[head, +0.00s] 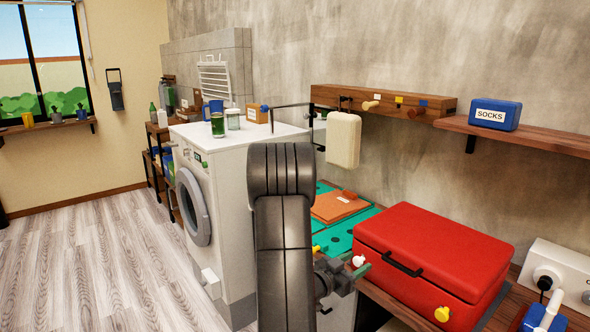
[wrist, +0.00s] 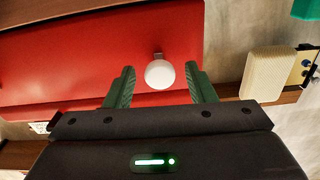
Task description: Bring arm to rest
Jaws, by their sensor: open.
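My gripper (wrist: 159,68) is open, its two green fingers apart. In the wrist view a round white knob (wrist: 160,75) shows between the fingertips, with a visible gap on each side. The knob is on the front of a red case (wrist: 60,58). In the head view my gripper (head: 350,271) is at the left end of the closed red case (head: 430,240), close to the white knob (head: 358,261). My dark arm (head: 284,240) reaches down the middle of the head view and hides part of the bench behind it.
The case has a black handle (head: 402,265) and a yellow knob (head: 441,314). A washing machine (head: 215,220) stands left of my arm. A cream container (head: 343,140) hangs from the wall rail. A power socket (head: 560,268) is at right. The floor (head: 100,265) at left is clear.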

